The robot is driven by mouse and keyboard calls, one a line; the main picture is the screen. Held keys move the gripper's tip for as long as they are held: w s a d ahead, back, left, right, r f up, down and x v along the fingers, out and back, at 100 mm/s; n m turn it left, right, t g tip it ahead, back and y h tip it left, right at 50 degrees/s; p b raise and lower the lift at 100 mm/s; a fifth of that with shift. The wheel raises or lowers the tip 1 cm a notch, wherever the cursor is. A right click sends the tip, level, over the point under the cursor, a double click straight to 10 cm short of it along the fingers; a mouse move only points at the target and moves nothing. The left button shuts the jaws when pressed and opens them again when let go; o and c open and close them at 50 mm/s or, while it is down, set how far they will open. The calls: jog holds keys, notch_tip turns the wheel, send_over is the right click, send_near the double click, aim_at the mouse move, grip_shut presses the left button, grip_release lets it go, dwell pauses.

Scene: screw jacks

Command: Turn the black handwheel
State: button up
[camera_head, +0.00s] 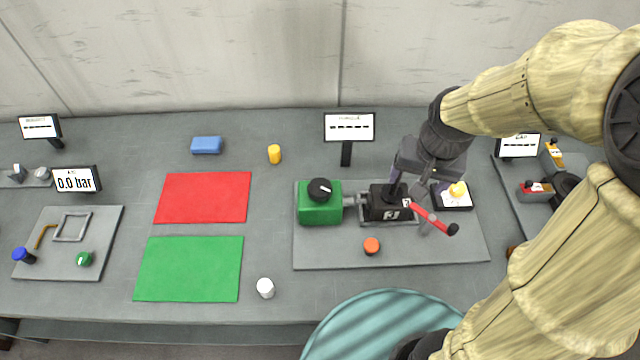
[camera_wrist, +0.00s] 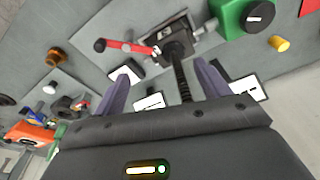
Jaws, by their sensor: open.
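My gripper (camera_head: 418,190) is open above the right part of the middle grey board. In the wrist view its two purple-grey fingers (camera_wrist: 165,76) stand apart, with a dark ribbed spindle (camera_wrist: 181,80) showing between them. The spindle rises from a black block (camera_head: 382,207) that has a red crank (camera_head: 430,216) with a black end knob. A green box (camera_head: 320,212) beside it carries a round black knob (camera_head: 320,189) with a white mark. Another round black part (camera_head: 568,184) is on the far right board, partly behind my arm. I cannot tell which of these is the handwheel.
Display signs (camera_head: 349,127) stand behind. Red (camera_head: 203,197) and green mats (camera_head: 189,268) lie left. A teal round surface (camera_head: 375,325) is in front.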

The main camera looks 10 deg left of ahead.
jog(key=w+a+r, duration=0.2)
jog(key=w+a, duration=0.1)
jog(key=a, duration=0.6)
notch_tip(320, 180, up, 3)
jog(key=m+g+b, duration=0.1)
jog(key=m+g, duration=0.1)
jog(key=m, duration=0.1)
send_over(320, 186)
jog(key=shift+s, duration=0.1)
jog(key=shift+f, duration=0.15)
notch_tip(320, 186, down, 17)
jog(key=shift+f+p, duration=0.1)
jog(key=shift+p, duration=0.8)
jog(key=c, duration=1)
jog(key=shift+n, duration=0.6)
